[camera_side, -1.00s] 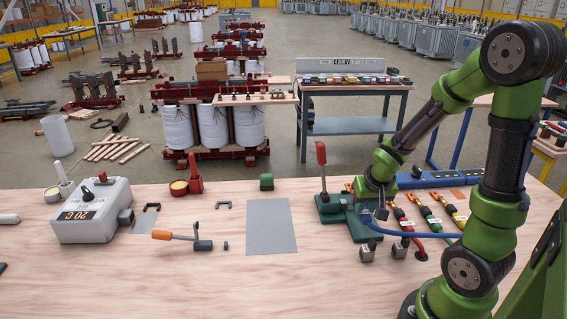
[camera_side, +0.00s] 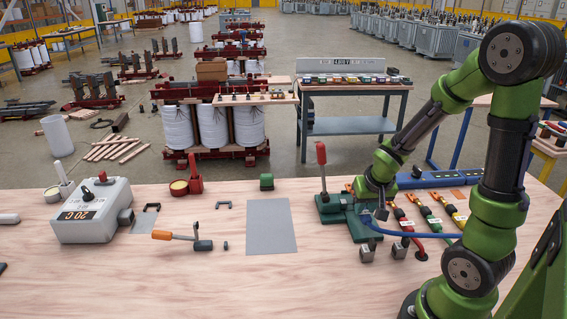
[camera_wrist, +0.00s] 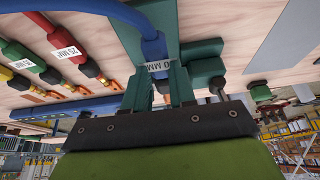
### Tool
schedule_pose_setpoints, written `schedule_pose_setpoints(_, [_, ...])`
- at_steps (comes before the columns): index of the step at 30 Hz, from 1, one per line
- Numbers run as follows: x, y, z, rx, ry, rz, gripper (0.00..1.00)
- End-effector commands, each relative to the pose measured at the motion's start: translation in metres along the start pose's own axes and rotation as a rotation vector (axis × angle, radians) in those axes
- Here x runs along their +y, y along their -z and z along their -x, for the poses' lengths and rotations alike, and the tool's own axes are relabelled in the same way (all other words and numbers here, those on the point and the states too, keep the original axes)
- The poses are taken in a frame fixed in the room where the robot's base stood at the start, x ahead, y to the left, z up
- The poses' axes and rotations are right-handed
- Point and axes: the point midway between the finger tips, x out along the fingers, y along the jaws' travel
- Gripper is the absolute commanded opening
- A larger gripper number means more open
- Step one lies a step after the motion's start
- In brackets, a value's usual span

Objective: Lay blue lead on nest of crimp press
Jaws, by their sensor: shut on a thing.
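The blue lead (camera_side: 415,235) is held at its labelled end in my gripper (camera_side: 379,211). It curves off to the right over the bench. In the wrist view the blue lead (camera_wrist: 152,48) lies between the two fingers of my gripper (camera_wrist: 158,88), with a white label partly visible. The crimp press (camera_side: 336,208) is green with an upright red-topped lever and stands just left of my gripper. Its green body (camera_wrist: 206,66) also shows close by in the wrist view. The lead's end is at the press, but my gripper hides the nest, so I cannot tell whether they touch.
Red, green and yellow leads (camera_side: 433,219) lie to the right of the press. Small metal blocks (camera_side: 368,252) stand in front. A blue strip (camera_side: 440,179) runs behind.

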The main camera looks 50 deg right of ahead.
Motion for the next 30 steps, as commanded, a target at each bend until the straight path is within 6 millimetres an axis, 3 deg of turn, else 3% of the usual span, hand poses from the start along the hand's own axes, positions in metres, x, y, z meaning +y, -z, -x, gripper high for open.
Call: schedule_pose_setpoints(30, [0.0, -0.01, -0.024, -0.001, 0.0, 0.002, 0.0])
